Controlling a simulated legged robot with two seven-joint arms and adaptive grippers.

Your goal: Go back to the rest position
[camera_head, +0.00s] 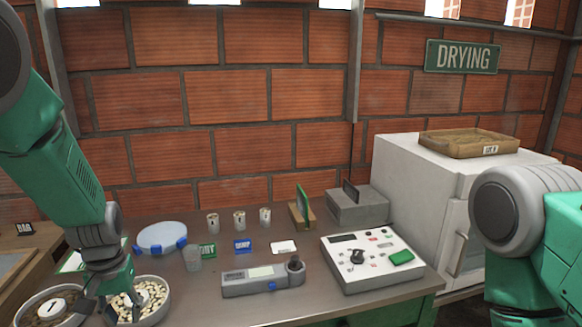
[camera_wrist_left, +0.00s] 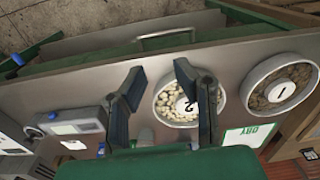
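My left gripper (camera_head: 112,300) hangs down at the front left of the table (camera_head: 215,310), over the left part of a round bowl of pale beans (camera_head: 165,293). In the left wrist view its two fingers (camera_wrist_left: 160,75) are spread apart with nothing between them. The bean bowl, with a white disc marked 2 (camera_wrist_left: 188,103), lies beyond the right finger, which partly covers it. I cannot tell whether the gripper touches the bowl. My right arm (camera_head: 535,235) shows at the right edge; its gripper is out of view.
A second bowl marked 1 (camera_head: 50,308) stands left of the gripper. A grey meter (camera_head: 262,279) and a control box (camera_head: 372,258) stand rightward, beside a white cabinet (camera_head: 420,190).

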